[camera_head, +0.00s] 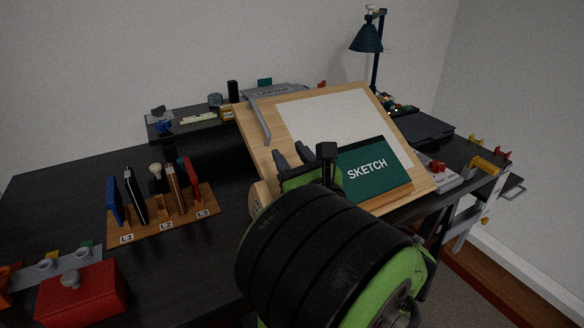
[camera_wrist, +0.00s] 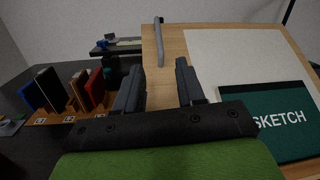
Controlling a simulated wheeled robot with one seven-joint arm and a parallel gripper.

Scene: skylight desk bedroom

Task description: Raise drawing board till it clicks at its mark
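The drawing board (camera_head: 262,140) is pale wood and stands tilted on the black desk, its far edge higher than its near edge. It carries white paper (camera_head: 325,115) and a green SKETCH pad (camera_head: 368,170) near its lower edge. It also shows in the wrist view (camera_wrist: 172,80). My gripper (camera_head: 291,150) is at the board's left part. Its two fingers are apart in the wrist view (camera_wrist: 158,72), with bare wood visible between them. I cannot tell whether either finger touches the board. A grey metal arm (camera_head: 260,118) lies along the board's upper left. No mark is clearly visible.
A wooden rack (camera_head: 185,222) with books and labels stands left of the board. A red box (camera_head: 82,293) is at the front left. A raised shelf (camera_head: 180,130) and a lamp (camera_head: 368,40) are behind.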

